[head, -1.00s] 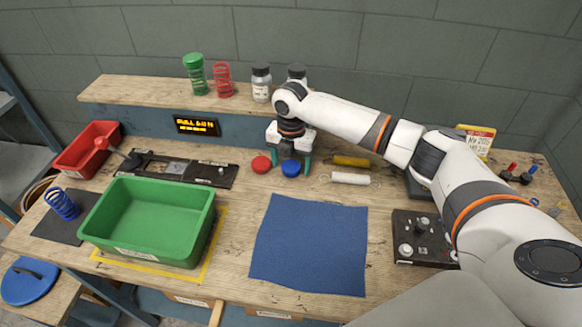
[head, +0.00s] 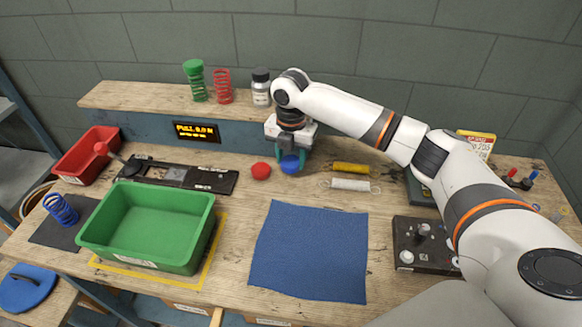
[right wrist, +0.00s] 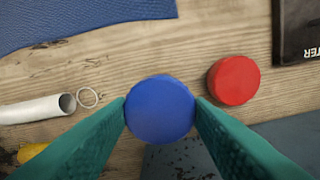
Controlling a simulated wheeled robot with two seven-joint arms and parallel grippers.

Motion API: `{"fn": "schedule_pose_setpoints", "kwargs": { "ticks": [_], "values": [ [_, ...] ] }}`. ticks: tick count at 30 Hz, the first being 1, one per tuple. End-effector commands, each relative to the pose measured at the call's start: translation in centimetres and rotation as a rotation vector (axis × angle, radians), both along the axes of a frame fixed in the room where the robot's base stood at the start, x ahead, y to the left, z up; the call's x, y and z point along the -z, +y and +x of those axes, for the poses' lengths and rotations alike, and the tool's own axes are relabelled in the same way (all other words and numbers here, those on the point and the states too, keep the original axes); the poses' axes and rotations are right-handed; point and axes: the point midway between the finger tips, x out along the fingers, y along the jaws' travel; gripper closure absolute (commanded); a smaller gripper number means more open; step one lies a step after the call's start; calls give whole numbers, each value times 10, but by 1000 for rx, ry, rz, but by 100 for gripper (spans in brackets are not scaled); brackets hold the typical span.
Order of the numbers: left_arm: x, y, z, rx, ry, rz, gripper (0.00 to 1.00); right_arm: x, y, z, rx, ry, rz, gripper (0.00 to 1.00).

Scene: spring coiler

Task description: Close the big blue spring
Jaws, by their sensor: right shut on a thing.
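The big blue spring (head: 61,209) stands upright on a dark mat (head: 50,233) at the left of the bench, with no cap on top. My right gripper (head: 291,160) is shut on the blue cap (head: 289,164), behind the blue cloth. In the right wrist view the blue cap (right wrist: 160,109) sits between the two green fingers, which touch its sides. I cannot tell whether it is clear of the bench. The red cap (head: 261,171) lies just left of it; it also shows in the right wrist view (right wrist: 233,80). My left gripper is not in view.
A green tray (head: 104,243) stands between the spring and the blue cloth (head: 309,250). Behind it is a dark coiler fixture (head: 208,180) with a red-knobbed lever. A shelf (head: 150,97) holds a green-capped spring (head: 196,80), a red spring (head: 222,86) and a jar.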

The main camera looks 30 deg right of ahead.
Motion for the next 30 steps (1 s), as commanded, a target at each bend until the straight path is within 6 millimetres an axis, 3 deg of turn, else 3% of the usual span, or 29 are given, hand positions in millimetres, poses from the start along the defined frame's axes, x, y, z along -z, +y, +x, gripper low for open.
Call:
{"fn": "schedule_pose_setpoints", "kwargs": {
  "ticks": [4,10,25,30],
  "values": [
    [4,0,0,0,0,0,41,-31,0,1,-1,-5,0,77],
    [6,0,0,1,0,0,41,-57,0,0,-1,-1,1,77],
    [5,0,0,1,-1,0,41,-61,1,-1,10,1,1,77],
    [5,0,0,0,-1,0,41,-57,8,-11,161,1,-3,77]
  ]
}}
